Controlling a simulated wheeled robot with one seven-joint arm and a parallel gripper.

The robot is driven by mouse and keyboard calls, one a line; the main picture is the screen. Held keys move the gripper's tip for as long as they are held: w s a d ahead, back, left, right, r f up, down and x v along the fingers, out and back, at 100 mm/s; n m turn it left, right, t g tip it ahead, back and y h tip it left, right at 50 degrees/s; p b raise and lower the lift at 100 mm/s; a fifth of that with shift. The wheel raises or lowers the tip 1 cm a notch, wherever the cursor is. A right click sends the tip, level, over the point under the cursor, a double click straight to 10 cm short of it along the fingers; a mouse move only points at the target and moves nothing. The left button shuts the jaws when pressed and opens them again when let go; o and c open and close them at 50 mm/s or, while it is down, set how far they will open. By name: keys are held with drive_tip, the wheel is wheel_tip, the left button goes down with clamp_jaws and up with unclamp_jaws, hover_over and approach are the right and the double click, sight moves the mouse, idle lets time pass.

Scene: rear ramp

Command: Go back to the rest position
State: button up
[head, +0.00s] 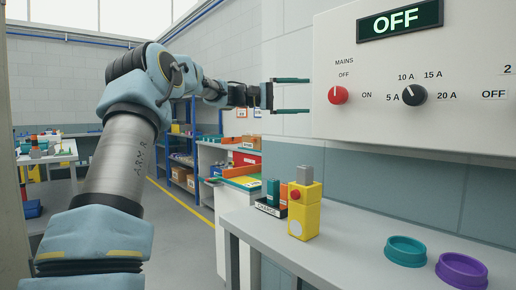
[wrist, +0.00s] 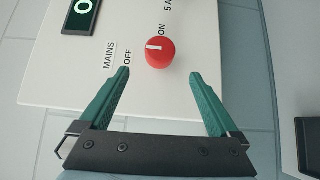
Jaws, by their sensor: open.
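My gripper (head: 308,95) is open and empty, held out to the left of the white control panel (head: 450,132) in the head view. In the wrist view its two green fingers (wrist: 167,102) are spread wide over the panel face. The red MAINS knob (wrist: 160,53) is beyond the fingertips, with nothing touching it that I can see. In the head view the red knob (head: 338,95) has its white mark pointing up toward OFF. The display (head: 399,20) at the top of the panel reads OFF. A black amp knob (head: 413,95) is to the right.
A grey bench (head: 345,240) below the panel carries a yellow block with a red button (head: 304,210), a teal dish (head: 405,251) and a purple dish (head: 461,271). Blue shelving (head: 183,160) and another table (head: 60,155) stand farther back. The floor (head: 180,230) between is open.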

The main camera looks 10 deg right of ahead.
drive_tip(key=s+a+f+n+t+y+p, duration=0.1)
drive_tip(key=s+a+f+t+y, duration=0.15)
drive_tip(key=f, duration=0.55)
drive_tip(key=s+a+f+n+t+y+p, duration=0.1)
drive_tip(key=a+f+y, duration=0.3)
drive_tip(key=f, duration=0.3)
drive_tip(key=s+a+f+n+t+y+p, duration=0.1)
drive_tip(key=s+a+f+y, duration=0.15)
drive_tip(key=f, duration=0.55)
drive_tip(key=s+a+f+y+p, duration=0.1)
drive_tip(key=s+a+f+y, duration=0.1)
drive_tip(key=a, duration=0.5)
drive_tip(key=s+a+f+t+y+p, duration=0.1)
drive_tip(key=s+a+f+y, duration=0.2)
drive_tip(key=s+a+f, duration=0.2)
drive_tip(key=a, duration=0.3)
drive_tip(key=shift+s+f, duration=0.2)
drive_tip(key=shift+s, duration=0.1)
drive_tip(key=shift+o, duration=0.2)
drive_tip(key=s+a+f+m+t+y+p, duration=0.1)
drive_tip(key=s+a+f+y, duration=0.2)
drive_tip(key=s+a, duration=0.6)
drive_tip(key=shift+s+a+f+p, duration=0.3)
drive_tip(key=shift+s+a+f, duration=0.05)
drive_tip(key=shift+a, duration=0.4)
